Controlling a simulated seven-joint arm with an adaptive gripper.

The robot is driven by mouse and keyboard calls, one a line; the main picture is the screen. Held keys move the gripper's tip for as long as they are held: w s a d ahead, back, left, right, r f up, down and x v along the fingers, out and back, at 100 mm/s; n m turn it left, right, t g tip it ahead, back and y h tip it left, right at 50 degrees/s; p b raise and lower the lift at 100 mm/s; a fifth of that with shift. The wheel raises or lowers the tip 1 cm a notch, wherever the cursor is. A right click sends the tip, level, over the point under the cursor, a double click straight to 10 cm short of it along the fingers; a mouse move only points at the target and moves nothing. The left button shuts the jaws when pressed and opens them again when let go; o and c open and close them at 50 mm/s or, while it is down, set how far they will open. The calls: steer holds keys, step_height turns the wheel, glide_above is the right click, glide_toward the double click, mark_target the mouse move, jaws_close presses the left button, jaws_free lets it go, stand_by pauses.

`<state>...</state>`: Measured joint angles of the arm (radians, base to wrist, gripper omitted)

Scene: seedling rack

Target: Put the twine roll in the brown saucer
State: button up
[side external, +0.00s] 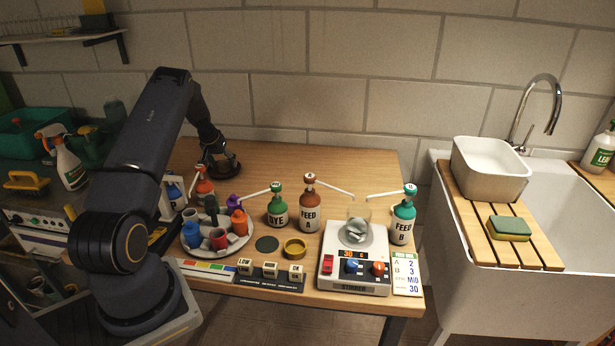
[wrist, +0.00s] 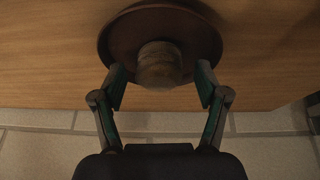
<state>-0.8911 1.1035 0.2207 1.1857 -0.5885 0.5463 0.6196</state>
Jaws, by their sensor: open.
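The brown saucer (wrist: 118,38) lies on the wooden table at the top of the wrist view. In the side view the saucer (side external: 232,170) is at the back left of the table, partly hidden under my gripper (side external: 218,160). The twine roll (wrist: 159,62) is a tan, rounded roll that shows within the saucer's outline, near its lower rim in the wrist view. My gripper (wrist: 160,84) is open, with one finger on each side of the roll and a visible gap to it. In the side view I cannot make out the roll.
A round tray (side external: 245,243) of coloured cups stands in front. A red-capped bottle (side external: 204,188) is close in front of my gripper. Green dye (side external: 278,208) and brown feed (side external: 309,208) bottles and a stirrer (side external: 350,283) stand further right. The table's back right is clear.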

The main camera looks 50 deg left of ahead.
mark_target(223, 161)
step_height(223, 161, up, 7)
stand_by(0.7)
